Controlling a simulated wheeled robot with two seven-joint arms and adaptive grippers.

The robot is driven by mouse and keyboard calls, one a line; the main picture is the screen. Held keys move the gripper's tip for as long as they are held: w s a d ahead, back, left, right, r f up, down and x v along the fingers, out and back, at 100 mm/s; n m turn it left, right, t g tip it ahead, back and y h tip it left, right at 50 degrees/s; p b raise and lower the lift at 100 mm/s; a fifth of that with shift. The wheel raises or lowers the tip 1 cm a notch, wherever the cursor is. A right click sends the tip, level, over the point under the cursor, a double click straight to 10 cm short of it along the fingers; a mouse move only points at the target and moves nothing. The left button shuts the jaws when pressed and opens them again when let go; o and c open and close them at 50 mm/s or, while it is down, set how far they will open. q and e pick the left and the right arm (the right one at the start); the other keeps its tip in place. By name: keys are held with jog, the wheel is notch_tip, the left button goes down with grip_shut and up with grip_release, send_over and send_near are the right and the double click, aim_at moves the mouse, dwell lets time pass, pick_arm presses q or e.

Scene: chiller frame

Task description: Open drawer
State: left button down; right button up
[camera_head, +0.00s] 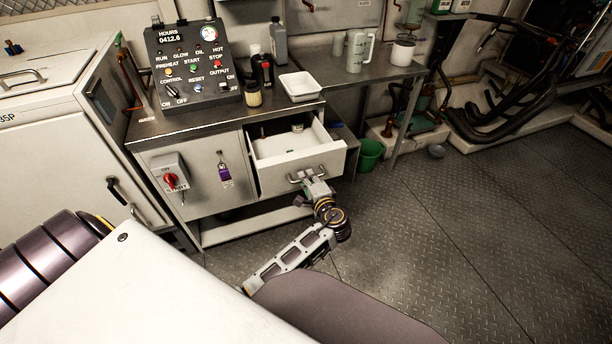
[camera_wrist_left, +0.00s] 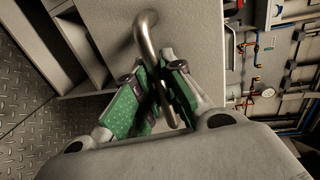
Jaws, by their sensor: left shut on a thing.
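The drawer (camera_head: 325,158) under the metal-topped cabinet is pulled out, and its white inside shows from above. A small pale item (camera_head: 297,127) lies near the back of it. My left gripper (camera_head: 312,184) is at the drawer's front and shut on its metal bar handle (camera_head: 296,178). In the left wrist view, the green-padded fingers of the gripper (camera_wrist_left: 158,98) are on either side of the curved handle (camera_wrist_left: 147,38), close to the plain drawer front (camera_wrist_left: 195,35). My right gripper is not in view.
A control panel (camera_head: 193,62), dark bottle (camera_head: 262,68) and white tray (camera_head: 300,86) stand on the cabinet top (camera_head: 190,124). A red rotary switch (camera_head: 171,181) is on the cabinet front. A green bucket (camera_head: 370,154) stands right of the drawer. The floor (camera_head: 450,230) to the right is clear.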

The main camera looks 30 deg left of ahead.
pick_arm(q)
jog(key=c, duration=1.5)
grip_release()
